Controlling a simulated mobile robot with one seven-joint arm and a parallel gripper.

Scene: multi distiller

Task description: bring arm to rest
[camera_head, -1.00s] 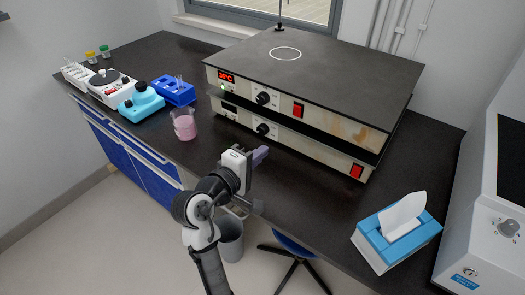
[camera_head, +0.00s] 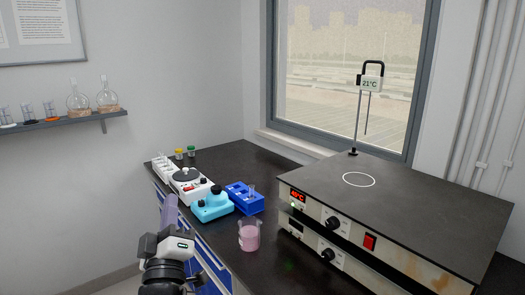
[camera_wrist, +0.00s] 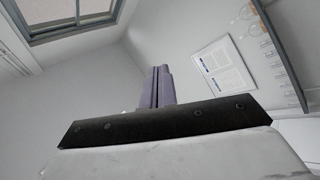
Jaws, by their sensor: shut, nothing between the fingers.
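My gripper (camera_head: 169,211) shows at the lower left of the head view, raised and pointing up, in front of the bench's left front edge. In the wrist view its two purple fingers (camera_wrist: 159,87) are together with nothing between them, against the bare wall and ceiling. Part of my arm shows below it in the head view; the rest is out of frame. The gripper touches nothing that I can see.
A beaker of pink liquid (camera_head: 249,236) stands on the dark bench (camera_head: 228,158) right of my gripper. Behind it are a turquoise device (camera_head: 212,205), a blue rack (camera_head: 246,197) and a white centrifuge (camera_head: 188,183). Hotplates (camera_head: 400,213) fill the right. A shelf (camera_head: 60,124) holds glassware.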

